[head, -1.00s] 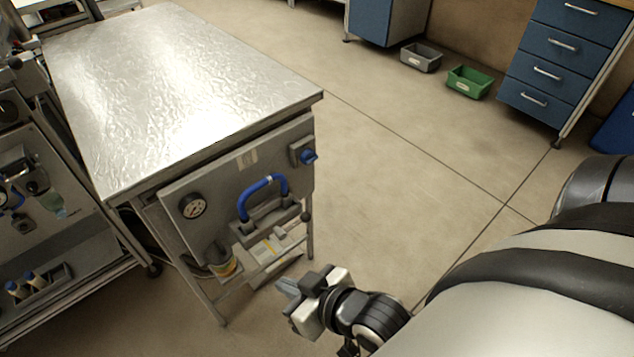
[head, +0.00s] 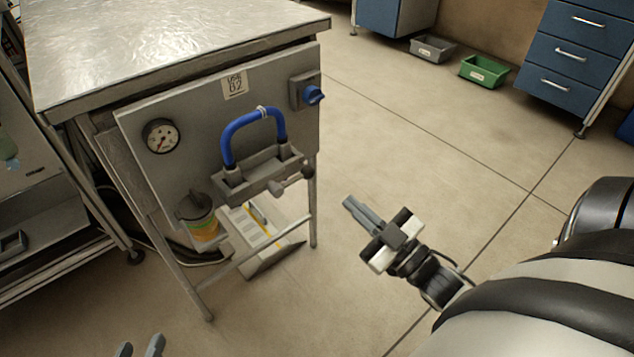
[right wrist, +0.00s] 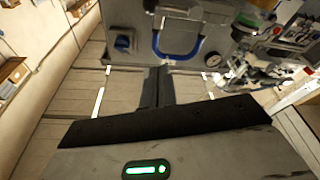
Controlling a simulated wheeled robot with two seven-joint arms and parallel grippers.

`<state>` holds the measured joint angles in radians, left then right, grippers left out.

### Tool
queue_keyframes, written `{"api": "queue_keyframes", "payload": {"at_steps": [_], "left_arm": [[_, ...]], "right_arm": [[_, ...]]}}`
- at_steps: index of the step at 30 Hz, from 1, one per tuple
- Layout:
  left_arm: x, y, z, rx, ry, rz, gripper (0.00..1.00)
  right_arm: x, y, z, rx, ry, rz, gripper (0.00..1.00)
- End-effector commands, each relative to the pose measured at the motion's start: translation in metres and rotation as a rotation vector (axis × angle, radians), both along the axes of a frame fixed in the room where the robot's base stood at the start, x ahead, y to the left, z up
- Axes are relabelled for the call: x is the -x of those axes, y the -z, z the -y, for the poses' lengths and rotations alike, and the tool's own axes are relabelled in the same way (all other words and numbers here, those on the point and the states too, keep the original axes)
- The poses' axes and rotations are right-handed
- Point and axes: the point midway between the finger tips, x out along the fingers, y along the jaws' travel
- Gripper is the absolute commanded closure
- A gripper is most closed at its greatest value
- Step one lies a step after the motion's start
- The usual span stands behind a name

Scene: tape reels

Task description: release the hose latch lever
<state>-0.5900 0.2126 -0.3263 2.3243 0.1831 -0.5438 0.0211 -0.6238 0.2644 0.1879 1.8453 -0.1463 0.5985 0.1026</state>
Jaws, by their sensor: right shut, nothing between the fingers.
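A blue hose (head: 226,140) loops above a grey latch bracket (head: 232,187) on the panel at the table's end. A short lever (head: 290,182) with rounded ends sticks out at the bracket's right front. My right gripper (head: 350,204) is shut and empty, to the right of the lever and apart from it. In the right wrist view its fingers (right wrist: 157,85) are together, with the blue hose (right wrist: 178,52) beyond them; the lever is not clear there. My left gripper (head: 139,347) shows only two separated fingertips at the bottom edge, far below the panel.
The panel (head: 190,95) also bears a gauge (head: 160,135) and a blue knob (head: 313,95). A table leg (head: 313,215) stands below the panel's right side. The floor to the right is open.

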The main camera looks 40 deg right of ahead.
Motion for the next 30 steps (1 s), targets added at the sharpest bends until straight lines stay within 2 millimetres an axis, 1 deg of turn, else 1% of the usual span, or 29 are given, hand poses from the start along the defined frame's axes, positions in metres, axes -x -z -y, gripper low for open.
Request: {"api": "queue_keyframes", "payload": {"at_steps": [5,8,11,18,22,24,27,30], "left_arm": [[0.0,0.0,0.0,0.0,0.0,0.001,0.64],[0.0,0.0,0.0,0.002,0.0,0.006,0.64],[0.0,0.0,0.001,0.007,0.001,0.014,0.64],[0.0,-0.005,0.003,0.025,0.004,0.052,0.64],[0.0,-0.006,0.003,0.035,0.004,0.068,0.64],[0.001,-0.003,0.005,0.057,0.004,0.077,0.64],[0.001,-0.008,0.007,0.1,0.006,0.086,0.64],[0.002,-0.011,0.009,0.126,0.007,0.089,0.64]], "right_arm": [[-0.002,0.0,-0.001,-0.001,0.0,-0.001,1.0],[-0.009,-0.002,-0.002,0.0,-0.001,0.002,1.0],[-0.024,-0.005,-0.005,0.001,-0.002,0.004,1.0],[-0.074,-0.017,-0.013,-0.001,-0.001,0.004,1.0],[-0.099,-0.022,-0.017,0.001,-0.001,0.003,1.0],[-0.104,-0.007,-0.013,0.0,0.001,-0.004,1.0],[-0.11,0.003,-0.009,0.0,0.002,-0.003,1.0],[-0.114,0.009,-0.007,0.0,0.002,-0.002,1.0]]}}
